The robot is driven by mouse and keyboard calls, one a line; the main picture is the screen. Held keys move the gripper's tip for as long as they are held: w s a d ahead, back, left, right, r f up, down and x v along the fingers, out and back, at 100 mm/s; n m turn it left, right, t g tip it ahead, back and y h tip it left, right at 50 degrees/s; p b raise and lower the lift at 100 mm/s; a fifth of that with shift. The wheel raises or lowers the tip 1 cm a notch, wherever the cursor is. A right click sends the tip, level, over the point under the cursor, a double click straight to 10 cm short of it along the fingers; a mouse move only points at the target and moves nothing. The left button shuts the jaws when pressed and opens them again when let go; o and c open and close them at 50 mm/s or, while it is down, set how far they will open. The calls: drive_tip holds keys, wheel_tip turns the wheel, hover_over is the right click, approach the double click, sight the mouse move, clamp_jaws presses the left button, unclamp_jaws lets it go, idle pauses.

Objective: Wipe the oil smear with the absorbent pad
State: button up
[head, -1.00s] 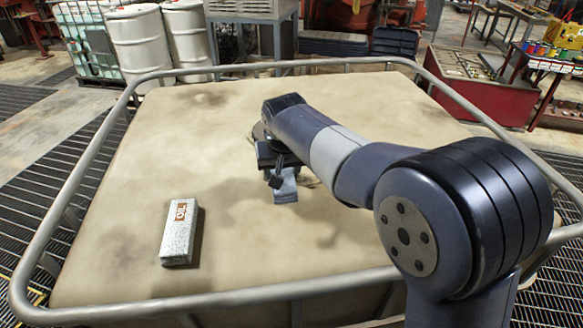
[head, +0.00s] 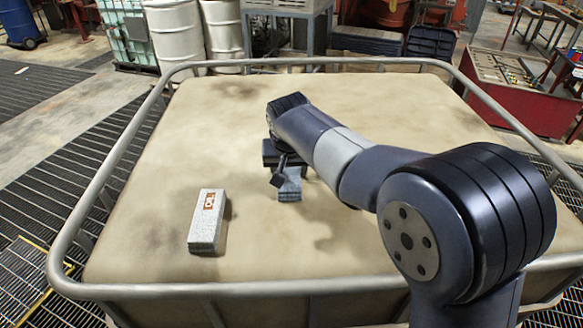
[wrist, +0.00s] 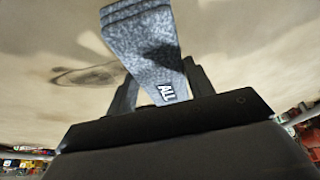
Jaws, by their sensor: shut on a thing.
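My gripper (head: 280,174) is shut on a blue-grey absorbent pad (head: 289,187), seen beyond the arm's end in the head view. In the wrist view the pad (wrist: 145,40) is layered and speckled, stands out between the fingers and bears the letters "ALL". A dark, ring-like smear (wrist: 90,75) lies on the beige surface left of the pad in the wrist view. I cannot tell which mark it is in the head view. Whether the pad touches the surface is not clear.
A pale speckled block labelled "OIL" (head: 207,225) lies on the beige tabletop (head: 345,250), left of my gripper. A grey rail (head: 110,155) runs around the top. A darker stain (head: 235,90) marks the far left. White drums (head: 180,38) stand beyond.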

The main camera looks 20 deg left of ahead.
drive_tip(key=shift+w+d, duration=0.6)
drive_tip(key=shift+d, duration=0.55)
drive_tip(key=shift+w+d, duration=0.6)
drive_tip(key=shift+d, duration=0.55)
drive_tip(key=shift+w+d, duration=0.6)
drive_tip(key=shift+d, duration=0.55)
drive_tip(key=shift+w+d+f, duration=0.1)
drive_tip(key=shift+w+d, duration=0.25)
drive_tip(key=shift+d, duration=0.45)
drive_tip(key=shift+w+d, duration=0.4)
drive_tip(key=shift+d, duration=0.35)
drive_tip(key=shift+w+d+f, duration=0.1)
drive_tip(key=shift+w+d, duration=0.25)
drive_tip(key=shift+d, duration=0.45)
drive_tip(key=shift+w+d+r, duration=0.1)
drive_tip(key=shift+w+d, duration=0.15)
drive_tip(key=shift+d, duration=0.25)
drive_tip(key=shift+w+d, duration=0.25)
drive_tip(key=shift+d, duration=0.2)
drive_tip(key=shift+d+r, duration=0.1)
drive_tip(key=shift+d, duration=0.05)
drive_tip(key=shift+s+a+p, duration=0.25)
drive_tip(key=shift+s+a, duration=0.9)
drive_tip(key=shift+a, duration=1.15)
drive_tip(key=shift+s+a+p, duration=0.3)
drive_tip(key=shift+s+a, duration=0.9)
drive_tip(key=shift+a, duration=1.05)
drive_tip(key=shift+s+a+p, duration=0.25)
drive_tip(key=shift+s+a, duration=0.9)
drive_tip(key=shift+a, duration=1.15)
